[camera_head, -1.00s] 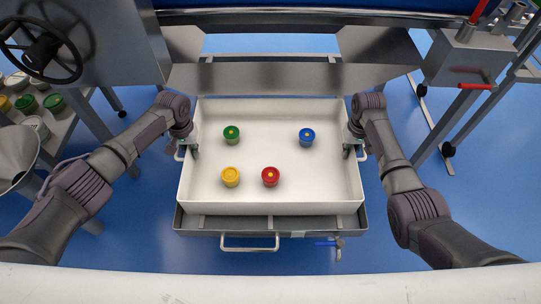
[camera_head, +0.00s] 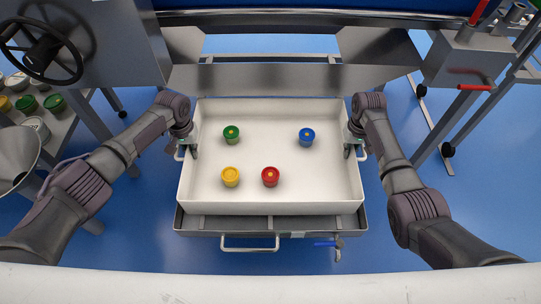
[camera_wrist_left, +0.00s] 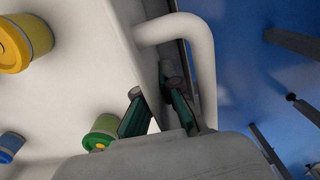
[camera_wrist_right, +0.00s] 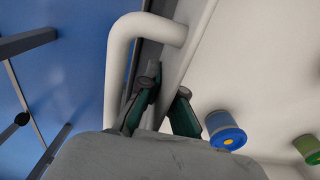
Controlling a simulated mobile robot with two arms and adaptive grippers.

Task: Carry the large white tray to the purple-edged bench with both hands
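The large white tray (camera_head: 270,206) is shallow and open. It sits level over a grey steel frame (camera_head: 190,222). Inside stand a green tub (camera_head: 231,135), a blue tub (camera_head: 306,140), a yellow tub (camera_head: 231,178) and a red tub (camera_head: 270,178). My left gripper (camera_wrist_left: 155,95) is at the tray's left side, its fingers astride the wall by the white handle (camera_wrist_left: 203,60). My right gripper (camera_wrist_right: 166,88) is astride the right wall by the other handle (camera_wrist_right: 118,70). Both look closed on the tray; exact contact is partly hidden. The purple-edged bench is not identifiable.
A steel machine with a handwheel (camera_head: 40,48) stands at the upper left. A shelf of tubs (camera_head: 55,103) and a funnel (camera_head: 16,158) are at the left. A steel stand with red levers (camera_head: 470,60) is at the right. Blue floor shows around the frame.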

